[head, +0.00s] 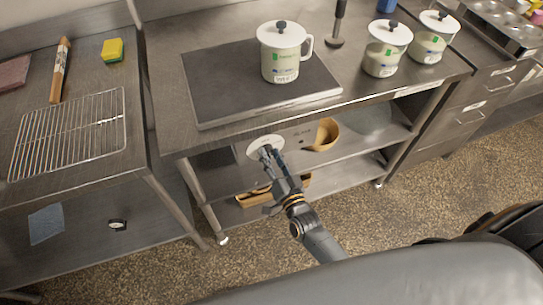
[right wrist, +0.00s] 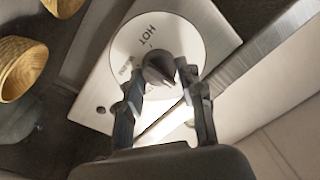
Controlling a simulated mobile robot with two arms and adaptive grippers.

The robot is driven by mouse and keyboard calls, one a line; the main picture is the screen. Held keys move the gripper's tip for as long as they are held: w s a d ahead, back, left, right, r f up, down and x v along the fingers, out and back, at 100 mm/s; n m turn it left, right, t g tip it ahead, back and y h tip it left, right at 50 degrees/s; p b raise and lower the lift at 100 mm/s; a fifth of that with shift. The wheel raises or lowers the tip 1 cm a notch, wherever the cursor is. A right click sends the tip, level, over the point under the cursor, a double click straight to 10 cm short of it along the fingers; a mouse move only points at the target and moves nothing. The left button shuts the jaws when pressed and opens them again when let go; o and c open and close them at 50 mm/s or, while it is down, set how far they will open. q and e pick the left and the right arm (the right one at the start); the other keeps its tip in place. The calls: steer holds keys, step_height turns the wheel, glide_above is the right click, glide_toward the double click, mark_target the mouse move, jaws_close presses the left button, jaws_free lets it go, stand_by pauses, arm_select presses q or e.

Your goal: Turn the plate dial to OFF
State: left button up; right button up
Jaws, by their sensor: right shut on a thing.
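The plate dial (head: 264,141) is a round white disc on a metal panel under the table's front edge. In the right wrist view its dark knob (right wrist: 158,66) sits at the disc's middle. The word HOT is readable on the disc (right wrist: 150,28), with a smaller word at its left edge; no OFF mark can be made out. My right gripper (right wrist: 161,82) is shut on the knob, one finger on each side. It also shows in the head view (head: 267,153), reaching up to the dial. My left gripper is not in view.
The flat dark plate (head: 225,85) lies on the table above, with a lidded white pot (head: 280,65) on it. Two more lidded pots (head: 382,60) stand to the right. A wooden bowl (head: 325,134) is on the shelf just right of the dial. A wire rack (head: 68,132) lies left.

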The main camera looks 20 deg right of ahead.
steer(key=o, duration=1.2)
steer(key=s, duration=0.8)
steer(key=s+d, duration=0.1)
steer(key=s, duration=0.3)
steer(key=shift+f, duration=0.3)
